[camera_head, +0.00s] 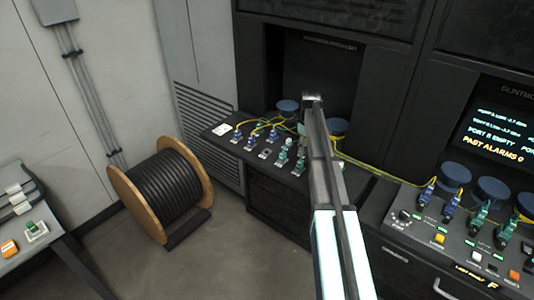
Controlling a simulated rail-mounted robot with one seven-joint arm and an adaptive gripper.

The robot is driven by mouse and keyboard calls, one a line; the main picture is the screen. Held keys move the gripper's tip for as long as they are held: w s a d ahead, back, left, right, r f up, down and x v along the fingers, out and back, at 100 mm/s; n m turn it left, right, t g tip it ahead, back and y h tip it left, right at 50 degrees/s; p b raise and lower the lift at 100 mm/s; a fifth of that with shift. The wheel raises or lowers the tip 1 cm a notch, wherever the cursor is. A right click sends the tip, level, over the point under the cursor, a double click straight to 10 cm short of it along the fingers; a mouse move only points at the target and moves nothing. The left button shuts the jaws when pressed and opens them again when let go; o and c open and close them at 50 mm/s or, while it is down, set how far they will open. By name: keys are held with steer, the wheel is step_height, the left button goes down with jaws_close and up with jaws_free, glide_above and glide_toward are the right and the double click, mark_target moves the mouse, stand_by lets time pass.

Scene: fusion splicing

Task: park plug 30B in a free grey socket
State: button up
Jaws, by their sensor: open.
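The left sloped panel (226,149) carries several plugs. Blue plugs, such as one blue plug (249,143), stand at its left and back. Teal plugs, such as one teal plug (300,163), stand at its front right. A small grey socket (265,153) between them looks empty. No label is readable, so I cannot tell which plug is 30B. My gripper (312,98) is at the far end of my arm, above the right part of this panel; its fingers are too small to make out and it holds nothing visible. My arm hides part of the panel.
The right console (400,232) holds blue and teal plugs, coloured buttons and blue round caps under a screen (500,125) reading "PORT 8 EMPTY". Yellow cables (380,171) run between the panels. A cable reel (165,190) stands on the floor; a bench (40,245) is at left.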

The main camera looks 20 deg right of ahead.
stand_by(0.7)
jaws_close()
steer(key=shift+r, duration=0.15)
steer(key=shift+r+p, duration=1.5)
steer(key=shift+r, duration=1.4)
